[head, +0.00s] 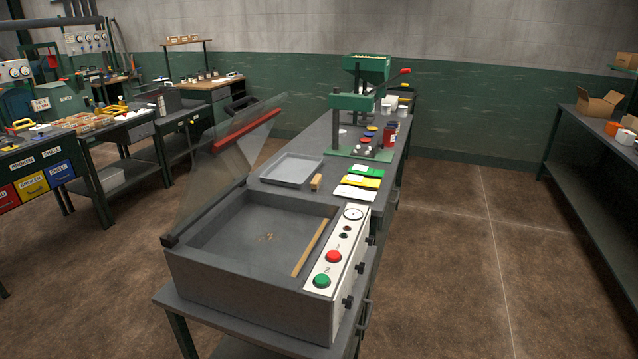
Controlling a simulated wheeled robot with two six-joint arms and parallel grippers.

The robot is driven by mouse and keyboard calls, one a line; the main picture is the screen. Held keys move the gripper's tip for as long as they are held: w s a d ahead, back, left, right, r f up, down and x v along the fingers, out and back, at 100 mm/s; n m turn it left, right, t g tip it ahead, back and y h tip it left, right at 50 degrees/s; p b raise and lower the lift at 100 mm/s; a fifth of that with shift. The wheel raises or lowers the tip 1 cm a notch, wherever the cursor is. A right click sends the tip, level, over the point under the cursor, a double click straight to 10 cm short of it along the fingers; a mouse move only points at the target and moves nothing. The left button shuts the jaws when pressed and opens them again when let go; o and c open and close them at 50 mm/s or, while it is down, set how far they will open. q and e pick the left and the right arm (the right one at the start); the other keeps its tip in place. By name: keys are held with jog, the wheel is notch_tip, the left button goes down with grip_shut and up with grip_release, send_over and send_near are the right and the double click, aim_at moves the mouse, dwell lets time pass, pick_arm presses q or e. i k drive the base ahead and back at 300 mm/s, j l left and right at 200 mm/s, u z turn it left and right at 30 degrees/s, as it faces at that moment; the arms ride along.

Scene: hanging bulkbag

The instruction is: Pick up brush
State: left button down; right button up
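I cannot pick out a brush with certainty. A small tan wooden block (316,182) stands on the grey bench beside the shallow grey tray (270,178); it is too small to tell whether it is a brush. A long tan strip (310,248) lies along the right inside of the open grey chamber machine (250,308). Small brown crumbs (267,237) lie on the chamber floor. Neither of my grippers is in view.
The machine's clear lid (215,165) with a red bar stands raised. Green, yellow and white packets (358,182) lie behind the control panel (337,250). A green press (355,100) stands farther back. Cluttered benches stand left, a shelf (590,150) right. The right floor is clear.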

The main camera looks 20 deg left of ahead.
aim_at(315, 183)
jog(key=i+l+z, duration=0.15)
jog(key=i+l, duration=0.35)
jog(key=i+l+z, duration=0.1)
jog(key=i+l, duration=0.35)
jog(key=i, duration=0.2)
jog(key=i+l+z, duration=0.15)
jog(key=i+l, duration=0.2)
jog(key=i, duration=0.2)
jog(key=i+u, duration=0.3)
jog(key=i+l+u, duration=0.1)
jog(key=i+u, duration=0.15)
jog(key=i, duration=0.3)
jog(key=i+l+u, duration=0.15)
jog(key=i+u, duration=0.15)
jog(key=i+l+u, duration=0.3)
jog(key=i, duration=0.2)
